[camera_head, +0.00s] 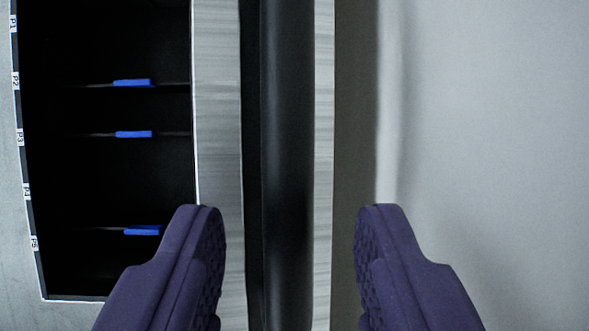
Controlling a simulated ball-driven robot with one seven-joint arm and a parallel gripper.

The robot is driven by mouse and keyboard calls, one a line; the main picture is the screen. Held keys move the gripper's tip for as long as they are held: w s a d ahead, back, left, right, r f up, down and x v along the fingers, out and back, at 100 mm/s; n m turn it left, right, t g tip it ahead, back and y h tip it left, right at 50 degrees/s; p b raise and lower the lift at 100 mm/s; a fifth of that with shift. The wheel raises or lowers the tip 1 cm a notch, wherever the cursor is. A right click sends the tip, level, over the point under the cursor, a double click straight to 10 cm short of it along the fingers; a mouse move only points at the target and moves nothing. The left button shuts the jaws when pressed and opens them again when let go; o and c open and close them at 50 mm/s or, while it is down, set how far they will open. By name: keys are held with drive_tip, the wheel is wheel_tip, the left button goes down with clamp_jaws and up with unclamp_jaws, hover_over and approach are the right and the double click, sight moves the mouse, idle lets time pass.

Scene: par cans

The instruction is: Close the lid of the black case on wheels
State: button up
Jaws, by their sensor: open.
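My gripper (288,212) shows at the bottom of the view as two purple fingers, open and wide apart with nothing held. Between the fingers runs a long black rounded strip (287,120) edged on both sides by brushed metal bands. It looks like part of the black case, perhaps the edge of its lid, but I cannot tell for certain. The left finger overlaps the left metal band (217,100) in the picture; I cannot tell whether it touches. The right finger is clear of the right band. The case's wheels and whole outline are out of view.
On the left is a dark compartment (100,190) with thin dividers carrying blue tabs (133,134). Its left edge has small white labels marked P. On the right is a plain light grey surface (490,130), with a shadowed strip beside the metal band.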

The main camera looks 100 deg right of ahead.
drive_tip(key=shift+w+a+f, duration=0.1)
drive_tip(key=shift+f, duration=0.35)
clamp_jaws()
